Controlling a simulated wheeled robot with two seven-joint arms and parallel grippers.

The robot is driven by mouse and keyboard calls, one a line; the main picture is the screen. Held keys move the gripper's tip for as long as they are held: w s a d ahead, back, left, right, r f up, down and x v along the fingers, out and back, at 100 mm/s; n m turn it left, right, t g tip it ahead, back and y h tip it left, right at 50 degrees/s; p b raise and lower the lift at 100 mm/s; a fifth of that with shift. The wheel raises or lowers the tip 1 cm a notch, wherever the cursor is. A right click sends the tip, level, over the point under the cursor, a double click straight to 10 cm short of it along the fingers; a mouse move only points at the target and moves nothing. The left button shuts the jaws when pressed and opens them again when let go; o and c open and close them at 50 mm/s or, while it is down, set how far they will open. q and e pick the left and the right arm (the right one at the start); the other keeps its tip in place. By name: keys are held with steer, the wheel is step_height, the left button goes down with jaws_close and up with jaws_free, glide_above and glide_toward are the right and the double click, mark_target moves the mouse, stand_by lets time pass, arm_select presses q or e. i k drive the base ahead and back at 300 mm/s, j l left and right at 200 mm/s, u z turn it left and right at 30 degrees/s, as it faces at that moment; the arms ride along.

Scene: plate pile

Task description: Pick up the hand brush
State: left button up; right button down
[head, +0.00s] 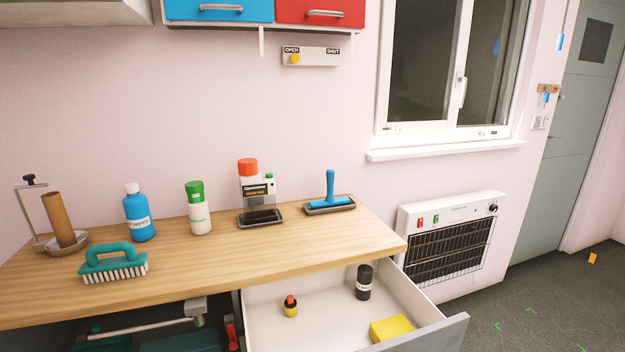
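The hand brush (112,262) has a teal loop handle and pale bristles. It rests bristles down on the left part of the wooden worktop (250,248), near the front edge. Nothing covers it. Neither of my grippers shows in the head view.
Behind the brush stand a holder with a brown tube (59,220), a blue bottle (139,214) and a green-capped bottle (198,210). An open drawer (262,328) juts out below the worktop, holding a yellow sponge-like block (391,328).

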mark_target(132, 263)
steer(key=u, duration=1.25)
